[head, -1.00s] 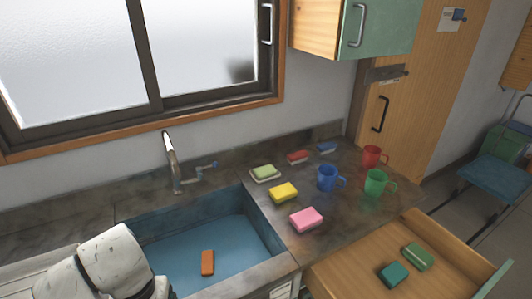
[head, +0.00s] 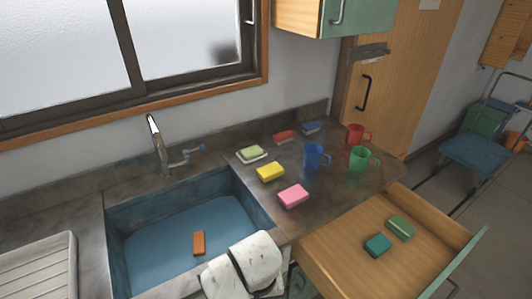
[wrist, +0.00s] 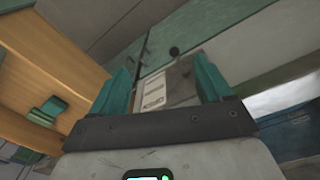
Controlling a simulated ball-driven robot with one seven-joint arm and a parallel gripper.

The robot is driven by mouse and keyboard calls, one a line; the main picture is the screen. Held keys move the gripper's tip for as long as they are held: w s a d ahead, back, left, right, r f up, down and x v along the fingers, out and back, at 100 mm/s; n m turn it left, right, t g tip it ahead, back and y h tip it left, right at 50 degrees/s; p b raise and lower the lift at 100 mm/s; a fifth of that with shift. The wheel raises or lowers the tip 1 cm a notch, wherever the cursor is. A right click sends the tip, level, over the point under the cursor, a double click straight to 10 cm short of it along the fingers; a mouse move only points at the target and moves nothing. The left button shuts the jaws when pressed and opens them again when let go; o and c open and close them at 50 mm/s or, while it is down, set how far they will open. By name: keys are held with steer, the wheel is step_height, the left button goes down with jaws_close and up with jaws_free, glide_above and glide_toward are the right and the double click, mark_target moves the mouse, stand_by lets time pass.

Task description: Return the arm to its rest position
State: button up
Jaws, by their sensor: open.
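My gripper (wrist: 168,88) shows in the wrist view with its two teal fingers wide apart and nothing between them. It faces greenish cabinet fronts and a white label. In the head view my white arm shows at the bottom, in front of the sink's near edge; the gripper itself is not visible there.
The open wooden drawer (head: 335,250) juts out right of my arm, holding a teal sponge (head: 378,245) and a green sponge (head: 400,228). The blue sink (head: 160,250) holds an orange block (head: 199,243). Sponges and mugs, including a blue mug (head: 315,157), stand on the counter (head: 240,190).

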steer(key=s+d+f+m, duration=0.15)
steer(key=s+d, duration=0.35)
steer(key=d, duration=0.5)
steer(key=s+d+f, duration=0.3)
steer(key=s+d, duration=0.1)
steer(key=d, duration=0.7)
steer(key=s+d+r, duration=0.1)
steer(key=s+d, duration=0.2)
steer(key=s, duration=0.4)
steer(key=s+d, duration=0.4)
steer(key=s, duration=0.2)
steer(key=shift+s+d+r+m, duration=0.3)
steer(key=shift+s+r+m, duration=0.05)
steer(key=shift+s+r, duration=0.05)
